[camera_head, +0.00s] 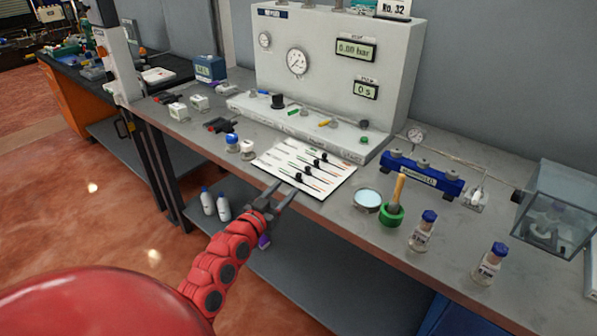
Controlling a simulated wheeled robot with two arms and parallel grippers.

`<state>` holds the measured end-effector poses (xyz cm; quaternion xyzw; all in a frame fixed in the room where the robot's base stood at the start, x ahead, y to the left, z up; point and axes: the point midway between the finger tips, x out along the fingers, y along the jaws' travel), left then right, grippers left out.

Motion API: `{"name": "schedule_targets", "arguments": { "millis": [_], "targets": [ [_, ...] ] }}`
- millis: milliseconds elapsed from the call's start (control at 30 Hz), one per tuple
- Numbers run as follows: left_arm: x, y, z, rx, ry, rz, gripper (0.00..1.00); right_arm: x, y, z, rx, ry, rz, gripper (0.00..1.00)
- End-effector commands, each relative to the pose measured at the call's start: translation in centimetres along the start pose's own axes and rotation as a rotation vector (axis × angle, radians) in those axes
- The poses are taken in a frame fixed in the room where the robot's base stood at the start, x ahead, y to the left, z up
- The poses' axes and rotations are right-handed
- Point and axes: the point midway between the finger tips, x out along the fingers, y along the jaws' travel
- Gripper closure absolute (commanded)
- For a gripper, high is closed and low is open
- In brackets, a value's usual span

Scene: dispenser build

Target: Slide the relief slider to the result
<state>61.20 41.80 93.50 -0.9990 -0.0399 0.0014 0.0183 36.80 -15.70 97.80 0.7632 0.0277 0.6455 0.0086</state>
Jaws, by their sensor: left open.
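A white slider card (273,164) lies on the grey bench in front of the pressure console. It has several dark slider lines with black knobs (306,171), mostly towards its right side. The print is too small to tell which one is the relief slider. My left gripper (285,188) is open and empty at the card's front edge, below the lowest rows. Its fingers point towards the card, and I cannot tell whether they touch it. My right gripper is not in view.
The console (330,90) shows 0.00 bar and 0 s. Small jars (247,150) stand left of the card. A round dish (367,199), a green mortar (391,214) with pestle and capped bottles (422,231) stand to the right. A blue manifold (420,175) lies behind them.

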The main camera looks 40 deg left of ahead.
Motion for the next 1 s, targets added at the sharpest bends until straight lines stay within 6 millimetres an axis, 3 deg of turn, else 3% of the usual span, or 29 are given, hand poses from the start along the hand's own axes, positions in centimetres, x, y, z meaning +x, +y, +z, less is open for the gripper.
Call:
{"name": "schedule_targets", "arguments": {
  "millis": [200, 400, 833, 1000],
  "targets": [
    [4.8, 0.1, -0.1, -0.002, 0.000, 0.003, 0.47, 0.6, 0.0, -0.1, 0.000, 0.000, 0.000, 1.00],
    [7.4, 0.0, -0.1, -0.002, 0.001, 0.001, 0.47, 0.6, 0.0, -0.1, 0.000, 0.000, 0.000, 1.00],
    [8.3, 0.0, 0.0, 0.000, 0.001, 0.000, 0.47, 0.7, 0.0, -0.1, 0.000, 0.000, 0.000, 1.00],
    [8.3, 0.0, 0.0, 0.000, 0.001, 0.000, 0.76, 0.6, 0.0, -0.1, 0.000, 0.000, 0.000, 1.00]
  ]
}}
